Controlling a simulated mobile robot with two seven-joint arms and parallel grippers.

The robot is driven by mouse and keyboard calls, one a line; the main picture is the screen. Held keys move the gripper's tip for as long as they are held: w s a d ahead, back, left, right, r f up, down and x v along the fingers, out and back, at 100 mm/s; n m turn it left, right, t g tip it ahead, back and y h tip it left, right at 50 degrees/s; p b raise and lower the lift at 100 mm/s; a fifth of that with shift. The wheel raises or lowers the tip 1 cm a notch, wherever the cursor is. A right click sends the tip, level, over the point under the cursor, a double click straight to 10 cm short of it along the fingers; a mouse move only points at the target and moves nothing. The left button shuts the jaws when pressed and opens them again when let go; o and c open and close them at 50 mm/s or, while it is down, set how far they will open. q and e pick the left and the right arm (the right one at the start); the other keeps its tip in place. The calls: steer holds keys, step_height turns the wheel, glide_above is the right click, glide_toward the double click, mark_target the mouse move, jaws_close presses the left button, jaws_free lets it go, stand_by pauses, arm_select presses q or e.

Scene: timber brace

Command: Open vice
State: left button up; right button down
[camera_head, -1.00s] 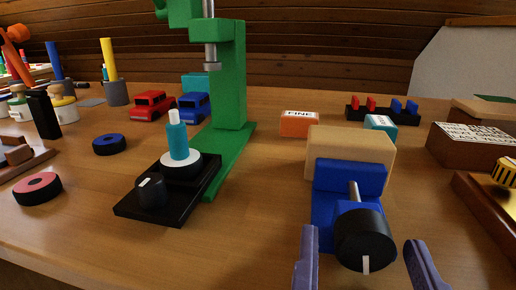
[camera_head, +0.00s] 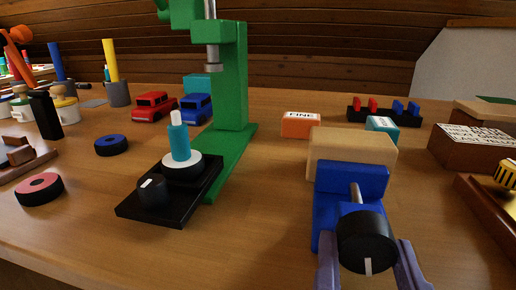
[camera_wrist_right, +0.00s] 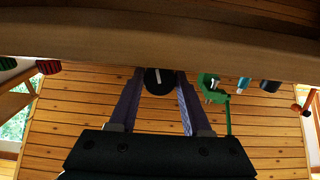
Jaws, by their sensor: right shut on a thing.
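The blue vice (camera_head: 350,180) stands at the front right of the bench, against a pale wooden block (camera_head: 352,147). Its round black knob (camera_head: 366,240) faces me, with a white mark pointing down. A metal screw shows between the knob and the blue jaw. My right gripper (camera_head: 366,262) has a purple finger on each side of the knob and is shut on it. In the right wrist view, the knob (camera_wrist_right: 159,82) sits between the tips of the two fingers (camera_wrist_right: 158,88). My left gripper is not in view.
Left of the vice stands a green press (camera_head: 230,90) with a black base plate (camera_head: 150,208) holding a teal and white piece. An orange box (camera_head: 300,125) lies behind the vice. A wooden tray (camera_head: 490,205) is close on the right. Bare bench lies between press and vice.

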steer(key=n, duration=0.5)
steer(key=shift+d+p, duration=0.1)
steer(key=shift+p, duration=0.25)
steer(key=shift+c, duration=1.8)
jaws_free()
steer(key=shift+s, duration=0.1)
steer(key=v, duration=0.9)
steer(key=shift+s, duration=0.4)
steer(key=shift+r, duration=0.1)
